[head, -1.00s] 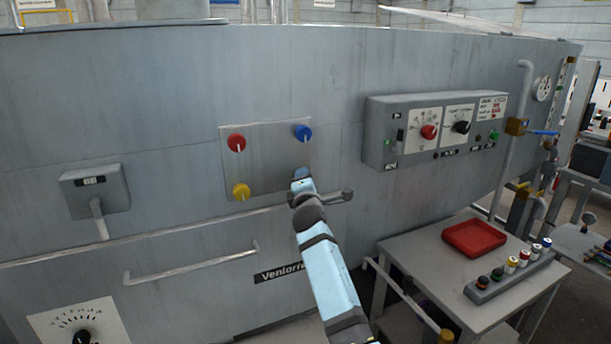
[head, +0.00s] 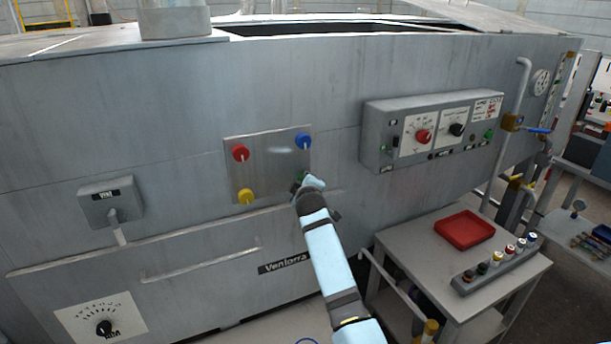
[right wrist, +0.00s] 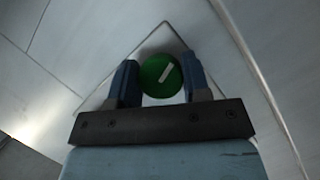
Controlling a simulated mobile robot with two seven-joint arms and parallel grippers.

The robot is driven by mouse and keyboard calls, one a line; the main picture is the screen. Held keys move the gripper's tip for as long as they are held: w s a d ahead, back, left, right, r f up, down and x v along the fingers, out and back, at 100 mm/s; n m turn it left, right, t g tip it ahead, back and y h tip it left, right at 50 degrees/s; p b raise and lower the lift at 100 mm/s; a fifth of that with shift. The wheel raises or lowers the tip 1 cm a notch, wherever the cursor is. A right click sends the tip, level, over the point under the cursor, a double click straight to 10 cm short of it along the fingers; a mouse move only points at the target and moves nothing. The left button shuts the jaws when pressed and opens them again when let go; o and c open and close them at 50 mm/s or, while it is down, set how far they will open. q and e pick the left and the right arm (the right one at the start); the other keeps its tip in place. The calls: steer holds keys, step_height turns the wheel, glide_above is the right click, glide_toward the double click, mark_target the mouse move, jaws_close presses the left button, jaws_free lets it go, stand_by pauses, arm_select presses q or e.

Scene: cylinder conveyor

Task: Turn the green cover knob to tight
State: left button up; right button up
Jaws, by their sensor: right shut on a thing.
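The green cover knob (right wrist: 160,76) sits on the lower right corner of a square metal plate (head: 270,165). It is round with a white bar mark, which lies slanted in the right wrist view, lower left to upper right. My right gripper (right wrist: 160,80) has one finger on each side of the knob and is shut on it. In the head view the right gripper (head: 306,183) is against the plate and hides most of the knob. My left gripper is in neither view.
A red knob (head: 240,152), a blue knob (head: 303,141) and a yellow knob (head: 245,196) are on the plate's other corners. A control box (head: 430,133) juts out at right. A small table (head: 400,243) with a red tray (head: 464,231) stands below it.

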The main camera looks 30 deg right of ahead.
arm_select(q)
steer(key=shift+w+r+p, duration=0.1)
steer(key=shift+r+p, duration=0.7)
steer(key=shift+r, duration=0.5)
arm_select(e)
steer(key=shift+m+y, duration=0.3)
steer(key=shift+m, duration=0.4)
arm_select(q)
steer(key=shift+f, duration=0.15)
arm_select(e)
steer(key=o, duration=0.9)
steer(key=shift+c, duration=0.2)
steer(key=shift+o, duration=0.3)
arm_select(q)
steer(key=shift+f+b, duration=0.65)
arm_select(e)
steer(key=v, duration=1.4)
steer(key=shift+r, duration=0.2)
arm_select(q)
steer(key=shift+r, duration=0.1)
arm_select(e)
steer(key=shift+w, duration=0.15)
steer(key=shift+f, duration=0.1)
